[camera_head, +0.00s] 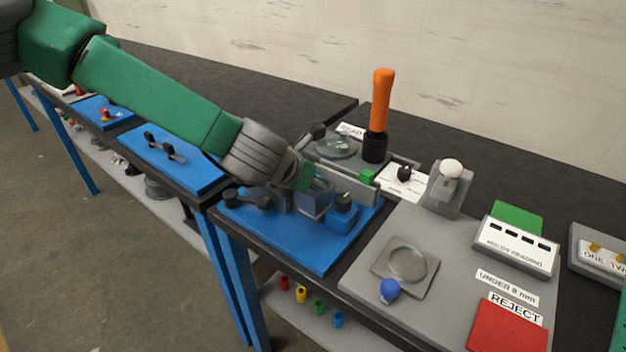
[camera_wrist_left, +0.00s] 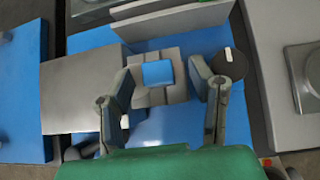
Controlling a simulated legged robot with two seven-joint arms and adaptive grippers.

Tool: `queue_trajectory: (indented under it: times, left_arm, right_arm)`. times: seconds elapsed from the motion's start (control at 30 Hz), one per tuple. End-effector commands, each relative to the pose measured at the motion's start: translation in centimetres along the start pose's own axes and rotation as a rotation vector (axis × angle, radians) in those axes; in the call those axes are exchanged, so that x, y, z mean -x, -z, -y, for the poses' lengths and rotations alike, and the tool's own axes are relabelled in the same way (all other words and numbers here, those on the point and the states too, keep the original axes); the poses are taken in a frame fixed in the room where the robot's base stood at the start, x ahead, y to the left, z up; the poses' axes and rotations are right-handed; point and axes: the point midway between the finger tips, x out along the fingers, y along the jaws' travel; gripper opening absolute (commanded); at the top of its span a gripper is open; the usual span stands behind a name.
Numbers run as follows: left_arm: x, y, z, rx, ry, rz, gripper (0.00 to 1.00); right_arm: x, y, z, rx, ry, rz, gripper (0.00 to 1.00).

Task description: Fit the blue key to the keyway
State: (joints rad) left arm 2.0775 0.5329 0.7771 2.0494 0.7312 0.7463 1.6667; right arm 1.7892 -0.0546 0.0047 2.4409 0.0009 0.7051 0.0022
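My left gripper (camera_head: 303,184) is over the blue fixture plate (camera_head: 285,238) in the head view. In the left wrist view its two fingers are spread, and the gripper (camera_wrist_left: 161,76) is open. A small blue square piece (camera_wrist_left: 157,73), which looks like the blue key, sits in a light grey block (camera_wrist_left: 174,94) between and beyond the fingertips. I see no clear contact with it. In the head view my gripper hides this piece. I cannot make out the keyway in either view.
A dark round knob (camera_wrist_left: 230,64) is close beside the right-hand finger in the left wrist view. An orange-handled lever (camera_head: 381,100) stands behind the fixture. At right, a grey panel (camera_head: 450,240) holds a blue ball knob (camera_head: 390,290) and a red reject plate (camera_head: 508,328).

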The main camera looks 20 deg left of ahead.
Motion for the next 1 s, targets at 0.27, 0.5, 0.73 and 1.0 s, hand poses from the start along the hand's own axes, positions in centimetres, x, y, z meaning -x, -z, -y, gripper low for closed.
queue_trajectory:
  times: [0.27,0.5,0.73,1.0]
  left_arm:
    - [0.8,0.0,0.0,0.000,0.000,0.000,0.49]
    - [5.3,-0.1,-0.1,0.001,0.001,0.004,0.49]
    - [9.7,-0.1,-0.1,0.001,0.001,0.001,0.49]
    - [11.7,0.0,-0.2,0.001,0.000,-0.001,0.49]
  right_arm:
    - [0.1,-0.2,0.0,0.000,0.000,-0.002,0.43]
    - [0.1,-0.2,0.0,0.000,0.000,-0.003,0.43]
    - [0.1,-0.2,0.0,0.000,0.000,-0.003,0.43]
    - [0.1,-0.1,0.0,0.000,0.000,-0.002,0.43]
